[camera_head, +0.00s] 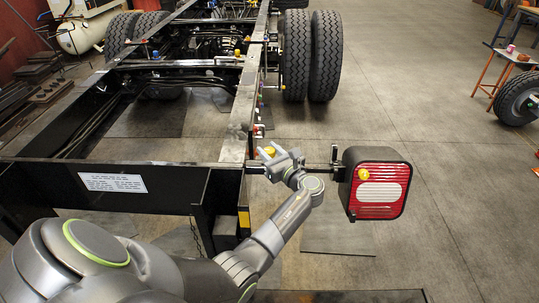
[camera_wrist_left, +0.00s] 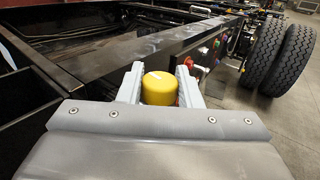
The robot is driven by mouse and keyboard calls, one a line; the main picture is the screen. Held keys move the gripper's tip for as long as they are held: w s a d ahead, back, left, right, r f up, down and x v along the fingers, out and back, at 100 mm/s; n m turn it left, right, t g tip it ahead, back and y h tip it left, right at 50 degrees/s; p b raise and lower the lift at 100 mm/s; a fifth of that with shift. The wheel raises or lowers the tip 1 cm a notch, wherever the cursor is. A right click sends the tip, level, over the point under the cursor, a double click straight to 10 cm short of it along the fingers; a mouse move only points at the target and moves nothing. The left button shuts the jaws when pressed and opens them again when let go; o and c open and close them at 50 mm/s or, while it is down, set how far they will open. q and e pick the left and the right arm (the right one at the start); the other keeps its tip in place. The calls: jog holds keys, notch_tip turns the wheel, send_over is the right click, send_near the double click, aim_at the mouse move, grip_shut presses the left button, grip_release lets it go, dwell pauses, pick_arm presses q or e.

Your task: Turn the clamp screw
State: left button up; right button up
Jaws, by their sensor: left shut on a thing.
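The clamp screw has a yellow round knob, seen in the left wrist view (camera_wrist_left: 160,88) between my fingers and partly in the head view (camera_head: 269,151). It is at the corner of the black chassis frame (camera_head: 140,186). My left gripper (camera_head: 266,153) is shut on the yellow knob, with one pale finger on each side of it. The gripper also shows in the left wrist view (camera_wrist_left: 161,85). The knob's lower part and the clamp under it are hidden by the gripper. My right gripper is not in view.
A red and white tail lamp box (camera_head: 377,184) stands out to the right on a bar, close to my left wrist. Double wheels (camera_head: 311,55) are behind. An orange-legged table (camera_head: 507,66) is at the far right. The floor between is mostly clear.

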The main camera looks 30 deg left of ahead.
aim_at(269, 150)
pick_arm(q)
jog(key=n+g+b, duration=0.1)
jog(key=g, duration=0.1)
jog(key=shift+w+f+n+g+y, duration=0.1)
jog(key=shift+f+n+g+y, duration=0.05)
jog(key=shift+n+g+y, duration=0.2)
jog(key=n+g+b, duration=0.4)
jog(key=g+b, duration=0.1)
jog(key=g, duration=0.1)
jog(key=shift+y, duration=0.35)
jog(key=shift+n+g+b, duration=0.95)
jog(key=shift+g+b, duration=0.3)
jog(key=shift+g, duration=0.2)
jog(key=o, duration=1)
jog(key=shift+c, duration=0.2)
notch_tip(269, 150, up, 10)
jog(key=shift+r+p, duration=0.15)
jog(key=shift+p, duration=0.45)
